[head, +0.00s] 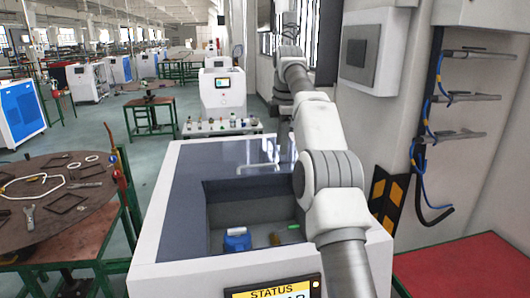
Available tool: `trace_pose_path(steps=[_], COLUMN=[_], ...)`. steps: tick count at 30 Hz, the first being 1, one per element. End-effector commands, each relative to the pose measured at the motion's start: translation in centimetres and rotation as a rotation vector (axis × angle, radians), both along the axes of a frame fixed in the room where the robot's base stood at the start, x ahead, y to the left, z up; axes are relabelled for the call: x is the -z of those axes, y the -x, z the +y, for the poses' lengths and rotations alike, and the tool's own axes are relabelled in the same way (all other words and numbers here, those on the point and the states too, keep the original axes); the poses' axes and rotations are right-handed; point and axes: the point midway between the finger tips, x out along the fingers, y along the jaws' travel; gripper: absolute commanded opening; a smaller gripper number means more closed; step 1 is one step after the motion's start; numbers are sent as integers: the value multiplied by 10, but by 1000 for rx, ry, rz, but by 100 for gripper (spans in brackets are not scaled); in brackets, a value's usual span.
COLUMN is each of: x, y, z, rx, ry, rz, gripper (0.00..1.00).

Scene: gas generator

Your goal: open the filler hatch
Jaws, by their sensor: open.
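The generator (177,211) is a white cabinet with a dark grey top, directly in front of me. A square recess in its top shows a blue cap or container (237,240), a small brown-orange fitting and a small green-tipped part inside. A glossy grey panel (232,158) with bright glints lies behind the recess. I cannot tell whether it is the filler hatch or how it stands. My pale arm crosses over the right side of the generator and hides part of the recess. My gripper is not visible.
A yellow STATUS display (272,292) is on the generator's front. A round table (60,225) with tools stands at left. A wall with grey hooks and blue cables (425,120) is at right, above a red-topped surface (455,268). A white machine (222,92) stands behind.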

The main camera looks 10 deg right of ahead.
Motion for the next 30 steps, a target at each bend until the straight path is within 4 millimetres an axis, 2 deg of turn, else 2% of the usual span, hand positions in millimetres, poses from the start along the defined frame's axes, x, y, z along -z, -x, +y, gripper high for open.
trace_pose_path(steps=[3,9,20,25,28,30], x=[-14,-27,-30,-26,-20,-14], y=[12,22,25,23,17,11], z=[-20,-38,-42,-45,-55,-67], rx=[3,1,0,-2,-9,-19], ry=[-1,0,0,16,62,116], rz=[-1,-1,0,-12,-52,-95], gripper=[45,45,45,18,0,0])
